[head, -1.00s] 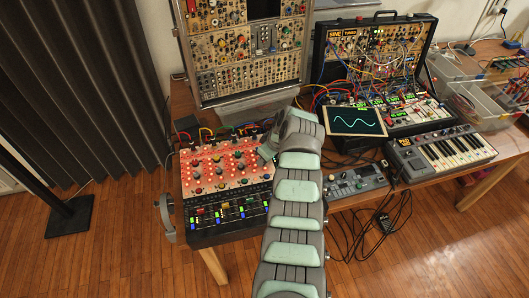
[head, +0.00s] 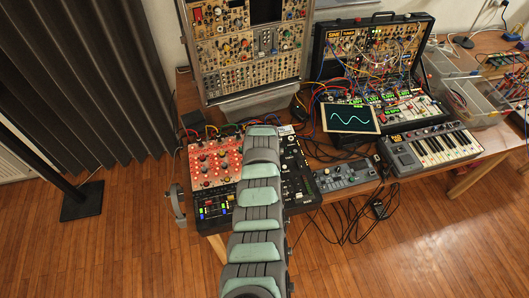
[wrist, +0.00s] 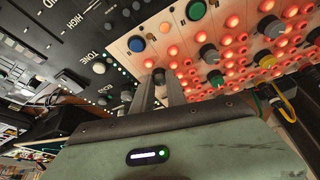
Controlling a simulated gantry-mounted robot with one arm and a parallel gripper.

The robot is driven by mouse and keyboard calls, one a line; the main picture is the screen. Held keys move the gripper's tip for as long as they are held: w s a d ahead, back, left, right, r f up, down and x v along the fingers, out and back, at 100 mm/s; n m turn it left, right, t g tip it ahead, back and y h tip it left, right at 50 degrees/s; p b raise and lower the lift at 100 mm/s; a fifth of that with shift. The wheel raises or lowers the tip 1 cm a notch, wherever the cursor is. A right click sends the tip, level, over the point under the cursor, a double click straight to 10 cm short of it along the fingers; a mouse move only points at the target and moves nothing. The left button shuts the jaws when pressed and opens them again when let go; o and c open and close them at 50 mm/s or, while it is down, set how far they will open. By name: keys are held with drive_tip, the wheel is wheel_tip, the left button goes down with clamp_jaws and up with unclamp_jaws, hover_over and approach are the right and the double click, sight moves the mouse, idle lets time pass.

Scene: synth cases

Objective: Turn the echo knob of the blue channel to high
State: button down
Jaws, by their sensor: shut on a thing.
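The mixer has a red-lit knob panel (head: 205,168) on its left and a black section (head: 298,178) on its right. In the head view my arm crosses its middle and hides my gripper. In the wrist view my gripper (wrist: 159,80) is at the panel, shut on a small dark grey knob (wrist: 158,74), mostly hidden by the fingers. The printed words TONE and ECHO show on the black section at left. I cannot read the held knob's setting.
Green (wrist: 215,78) and yellow (wrist: 248,75) knobs and a yellow cable plug (wrist: 278,88) lie right of the fingers. Headphones (head: 177,203) hang at the mixer's left side. A small grey device (head: 345,176) and a keyboard (head: 432,148) stand to the right.

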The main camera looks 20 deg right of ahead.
drive_tip(key=shift+w+a+f+m+g+h+b, duration=0.1)
drive_tip(key=shift+a+f+m+g+h+b, duration=0.15)
drive_tip(key=shift+m+b, duration=0.6)
drive_tip(key=m+b, duration=0.2)
drive_tip(key=b, duration=0.1)
drive_tip(key=m+h+b, duration=0.1)
drive_tip(key=b, duration=0.2)
drive_tip(key=shift+w+f+m+g, duration=0.1)
drive_tip(key=shift+f+m+g, duration=0.2)
drive_tip(key=shift+m+g, duration=0.05)
drive_tip(key=m+b, duration=0.2)
drive_tip(key=b, duration=0.3)
drive_tip(key=shift+g+h+b, duration=0.35)
drive_tip(key=shift+g+b, duration=0.05)
drive_tip(key=m+b, duration=0.1)
drive_tip(key=b, duration=0.3)
drive_tip(key=shift+r+m, duration=0.1)
drive_tip(key=shift+m, duration=0.2)
drive_tip(key=m+g+b, duration=0.1)
drive_tip(key=b, duration=0.1)
drive_tip(key=shift+r+b, duration=0.2)
drive_tip(key=shift+b, duration=0.2)
drive_tip(key=shift+r+b, duration=0.15)
drive_tip(key=shift+b, duration=0.2)
drive_tip(key=c, duration=1.3)
unclamp_jaws()
drive_tip(key=shift+c, duration=0.2)
